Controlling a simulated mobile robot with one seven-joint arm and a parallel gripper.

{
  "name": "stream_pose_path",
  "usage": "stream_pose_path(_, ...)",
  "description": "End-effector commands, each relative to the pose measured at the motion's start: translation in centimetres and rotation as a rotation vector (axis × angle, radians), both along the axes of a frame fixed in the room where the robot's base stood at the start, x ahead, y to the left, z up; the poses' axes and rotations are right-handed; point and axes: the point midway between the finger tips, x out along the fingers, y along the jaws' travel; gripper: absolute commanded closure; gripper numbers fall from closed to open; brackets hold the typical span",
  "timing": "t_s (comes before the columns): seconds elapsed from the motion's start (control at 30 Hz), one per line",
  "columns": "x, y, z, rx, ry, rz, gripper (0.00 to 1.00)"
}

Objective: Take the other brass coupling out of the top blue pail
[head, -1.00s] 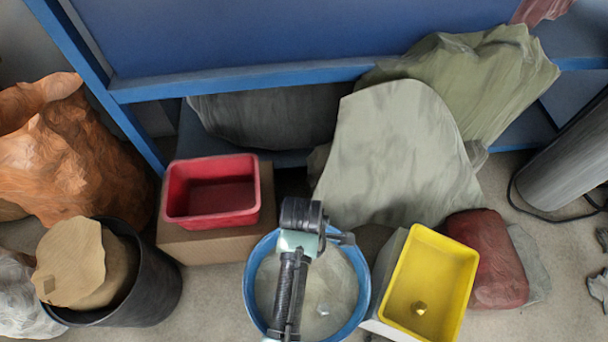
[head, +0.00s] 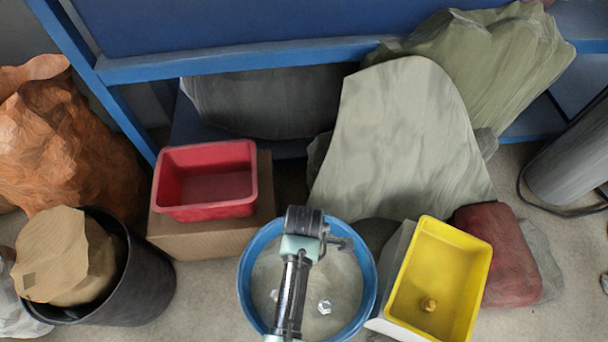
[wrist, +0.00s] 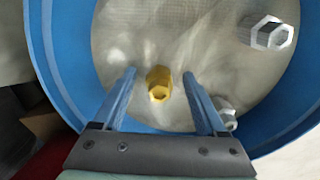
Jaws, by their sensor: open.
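The blue pail (head: 371,268) stands at the lower middle of the head view, and its blue wall (wrist: 42,45) curves around the wrist view. A brass coupling (wrist: 159,86) lies on the pail's pale floor. My gripper (wrist: 159,73) is open, with one finger on each side of the coupling in the picture. I cannot tell whether the fingers touch it. In the head view my arm covers the middle of the pail and hides this coupling and my fingertips. Another brass coupling (head: 428,304) lies in the yellow bin to the right of the pail.
Two silver hex nuts lie in the pail, one farther off (wrist: 270,35) and one near my right finger (wrist: 226,116). An empty red bin (head: 206,211) sits on a cardboard box (head: 165,236). The yellow bin (head: 398,318) stands close right. A black bucket (head: 150,285) is at left.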

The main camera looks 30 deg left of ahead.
Motion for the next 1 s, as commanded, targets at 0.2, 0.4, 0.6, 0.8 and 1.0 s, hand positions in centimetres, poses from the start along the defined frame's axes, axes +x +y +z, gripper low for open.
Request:
stream_pose_path(0.2, 0.0, 0.0, 0.1, 0.000, 0.000, 0.000, 0.46)
stream_pose_path(0.4, 0.0, 0.0, 0.1, 0.000, 0.000, 0.000, 0.82)
stream_pose_path(0.6, 0.0, 0.0, 0.1, 0.000, 0.000, -0.001, 1.00)
stream_pose_path(0.8, 0.1, 0.0, 0.2, 0.000, -0.001, -0.001, 1.00)
stream_pose_path(1.0, 0.1, 0.0, 1.4, 0.001, -0.002, -0.001, 1.00)
